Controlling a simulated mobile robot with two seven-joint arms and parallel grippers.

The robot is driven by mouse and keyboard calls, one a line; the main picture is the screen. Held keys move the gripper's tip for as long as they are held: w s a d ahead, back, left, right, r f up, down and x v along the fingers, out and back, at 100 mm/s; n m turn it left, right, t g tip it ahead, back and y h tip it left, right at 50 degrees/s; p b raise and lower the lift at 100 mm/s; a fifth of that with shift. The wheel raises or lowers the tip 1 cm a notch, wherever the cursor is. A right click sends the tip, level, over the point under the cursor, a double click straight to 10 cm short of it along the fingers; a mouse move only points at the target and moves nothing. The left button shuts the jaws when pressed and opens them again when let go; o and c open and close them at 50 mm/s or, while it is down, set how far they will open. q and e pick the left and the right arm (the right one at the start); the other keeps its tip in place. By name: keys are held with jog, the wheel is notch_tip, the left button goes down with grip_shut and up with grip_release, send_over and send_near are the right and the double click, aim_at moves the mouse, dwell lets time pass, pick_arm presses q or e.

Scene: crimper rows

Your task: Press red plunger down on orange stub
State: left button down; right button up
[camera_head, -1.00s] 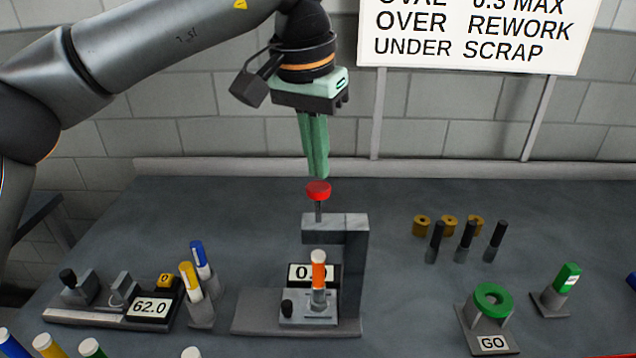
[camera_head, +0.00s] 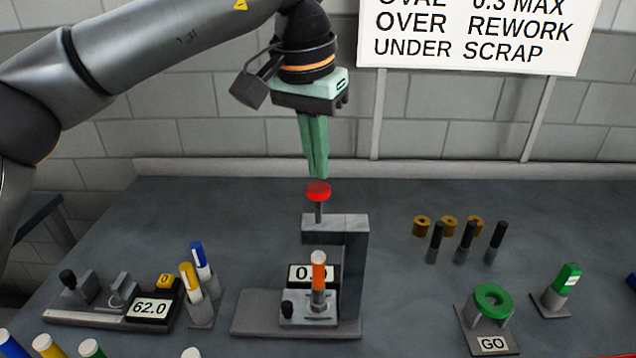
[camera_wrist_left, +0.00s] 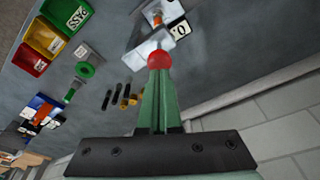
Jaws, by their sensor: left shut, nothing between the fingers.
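The red plunger (camera_head: 318,190) is a round red knob on a thin rod at the top of a grey press stand (camera_head: 352,262). The orange stub (camera_head: 319,272), with a pale top, stands upright in the fixture below the press arm. A gap shows between the arm and the stub. My left gripper (camera_head: 318,176) points down with its green fingers shut and empty, its tips just above the red knob. Whether they touch it I cannot tell. In the left wrist view the knob (camera_wrist_left: 159,60) shows at the fingertips. My right gripper is not in view.
A gauge reading 62.0 (camera_head: 149,308) and blue and yellow markers (camera_head: 190,280) stand left of the press. A green GO ring (camera_head: 491,297), dark pins (camera_head: 466,240) and brass rings (camera_head: 449,224) are at right. A wall sign (camera_head: 480,40) hangs behind.

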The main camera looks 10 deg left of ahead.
aim_at(317, 188)
pick_arm(q)
jog(key=shift+f, duration=0.15)
dwell(0.5)
jog(key=shift+f+b, duration=1.3)
jog(key=shift+f, duration=0.95)
notch_tip(317, 188, up, 9)
jog(key=p, duration=0.9)
jog(key=shift+r+p, duration=0.15)
jog(key=shift+p, duration=0.2)
